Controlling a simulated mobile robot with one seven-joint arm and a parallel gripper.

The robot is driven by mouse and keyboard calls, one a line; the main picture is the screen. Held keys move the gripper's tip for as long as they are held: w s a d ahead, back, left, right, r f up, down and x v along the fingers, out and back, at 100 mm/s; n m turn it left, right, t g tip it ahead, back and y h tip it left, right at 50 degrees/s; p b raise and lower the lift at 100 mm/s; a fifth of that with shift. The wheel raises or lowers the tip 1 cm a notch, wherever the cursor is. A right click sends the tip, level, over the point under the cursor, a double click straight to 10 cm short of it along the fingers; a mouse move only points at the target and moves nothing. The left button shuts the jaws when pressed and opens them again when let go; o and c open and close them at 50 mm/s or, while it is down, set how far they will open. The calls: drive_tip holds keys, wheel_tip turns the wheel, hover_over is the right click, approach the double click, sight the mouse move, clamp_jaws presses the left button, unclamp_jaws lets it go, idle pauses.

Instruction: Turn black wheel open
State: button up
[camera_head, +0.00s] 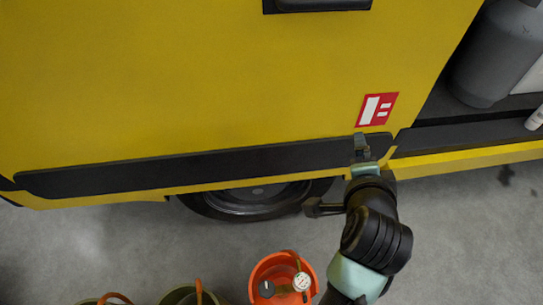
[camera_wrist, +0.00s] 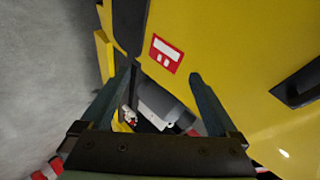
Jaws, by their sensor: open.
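A small dark round piece (camera_head: 267,289), possibly the black wheel, sits in the orange bucket (camera_head: 254,272) at the bottom of the head view. A white-faced gauge (camera_head: 302,281) is beside it; I cannot tell how they are joined. My gripper (camera_head: 360,143) is well above and to the right of the bucket in the picture, in front of the yellow vehicle's black side strip. In the wrist view my gripper (camera_wrist: 162,78) has its two fingers wide apart, with nothing held between them. No black hand wheel is clear in the wrist view.
A yellow vehicle (camera_head: 200,80) with a red-and-white sign (camera_head: 377,109) fills the back; its tyre (camera_head: 255,199) shows below. A grey cylinder (camera_head: 497,55) stands in an open bay at right. Other buckets (camera_head: 190,295) stand at the bottom. Grey floor (camera_head: 90,245) is clear at left.

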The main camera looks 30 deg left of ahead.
drive_tip(key=s+f+m+g+b, duration=0.1)
drive_tip(key=s+f+g, duration=0.15)
drive_tip(key=f, duration=0.45)
drive_tip(key=s+a+f+m+g+b, duration=0.1)
drive_tip(key=s+f+m, duration=0.15)
drive_tip(key=f, duration=0.35)
drive_tip(key=s+f+m+g+b, duration=0.1)
drive_tip(key=s+f+g, duration=0.1)
drive_tip(key=s+f, duration=0.35)
drive_tip(key=m+g+y+b, duration=0.3)
drive_tip(key=m+g, duration=0.1)
drive_tip(key=g, duration=0.1)
approach(267, 289)
drive_tip(key=shift+h, duration=0.3)
drive_tip(key=b+x, duration=0.5)
drive_tip(key=x, duration=0.3)
drive_tip(key=shift+a+f, duration=0.1)
drive_tip(key=shift+a, duration=0.2)
drive_tip(key=shift+s, duration=0.1)
drive_tip(key=c, duration=1.4)
